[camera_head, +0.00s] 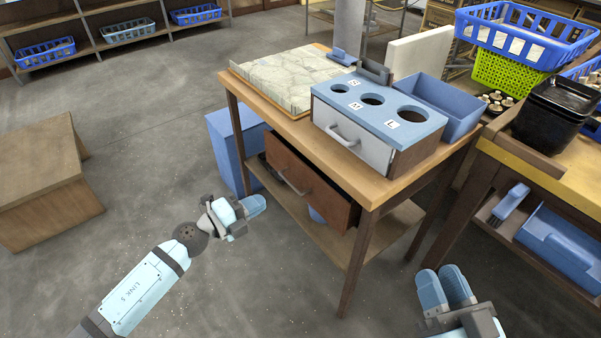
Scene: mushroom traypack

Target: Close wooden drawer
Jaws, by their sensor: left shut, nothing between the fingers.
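The wooden drawer (314,197) hangs under the top of the wooden table (371,186). Its brown front stands out from the table's front edge, so it is partly open, and a grey handle (291,183) is on it. My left gripper (254,206) is shut and empty, left of the drawer front and apart from it in the picture. My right gripper (447,285) is at the lower right, beyond the table's front right leg. Its two blue fingers lie side by side, and I cannot tell whether they are fully shut.
A blue-topped sorting box (385,109) with round holes, a white front and a handle stands on the table. Beside it are a blue bin (437,105) and a marble-patterned board (288,76). A blue container (237,147) stands beneath at left. A wooden bench (45,185) stands far left; floor between is clear.

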